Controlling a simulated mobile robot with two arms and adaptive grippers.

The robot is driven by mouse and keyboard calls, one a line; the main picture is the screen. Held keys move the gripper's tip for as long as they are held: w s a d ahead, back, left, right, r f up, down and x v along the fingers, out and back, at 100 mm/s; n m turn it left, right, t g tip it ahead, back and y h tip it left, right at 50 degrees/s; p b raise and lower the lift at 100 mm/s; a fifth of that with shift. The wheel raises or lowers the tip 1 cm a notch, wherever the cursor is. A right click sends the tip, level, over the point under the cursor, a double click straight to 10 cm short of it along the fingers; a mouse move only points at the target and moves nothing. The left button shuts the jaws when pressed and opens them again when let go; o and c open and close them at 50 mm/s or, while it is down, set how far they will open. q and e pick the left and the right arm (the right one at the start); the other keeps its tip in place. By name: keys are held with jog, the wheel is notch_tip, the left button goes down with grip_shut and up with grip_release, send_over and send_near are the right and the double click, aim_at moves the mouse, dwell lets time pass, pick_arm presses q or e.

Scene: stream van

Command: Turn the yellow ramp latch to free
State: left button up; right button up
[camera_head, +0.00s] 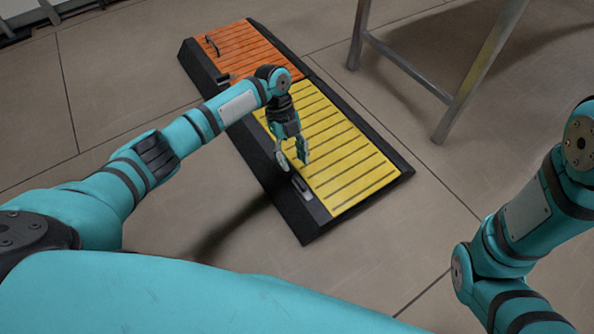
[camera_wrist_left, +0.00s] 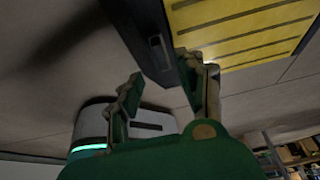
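The yellow ramp (camera_head: 335,150) lies on the floor with a black border and dark cross strips; it also shows at the top of the left wrist view (camera_wrist_left: 240,28). Its latch (camera_head: 301,187) is a small dark handle on a pale plate on the near black border; in the left wrist view the latch (camera_wrist_left: 157,44) lies just beyond my fingertips. My left gripper (camera_head: 294,160) points down over the border, its fingers apart with nothing between them; both fingers show in the left wrist view (camera_wrist_left: 160,72). My right arm is at the right edge, its gripper out of frame.
An orange ramp section (camera_head: 250,52) with a black handle (camera_head: 212,45) adjoins the yellow one at the far end. A metal-legged table (camera_head: 470,75) stands at the upper right. The floor (camera_head: 400,235) around the near ramp end is clear.

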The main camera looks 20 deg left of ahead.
pick_arm(q)
jog(key=v, duration=0.5)
jog(key=shift+d, duration=0.1)
dwell(0.3)
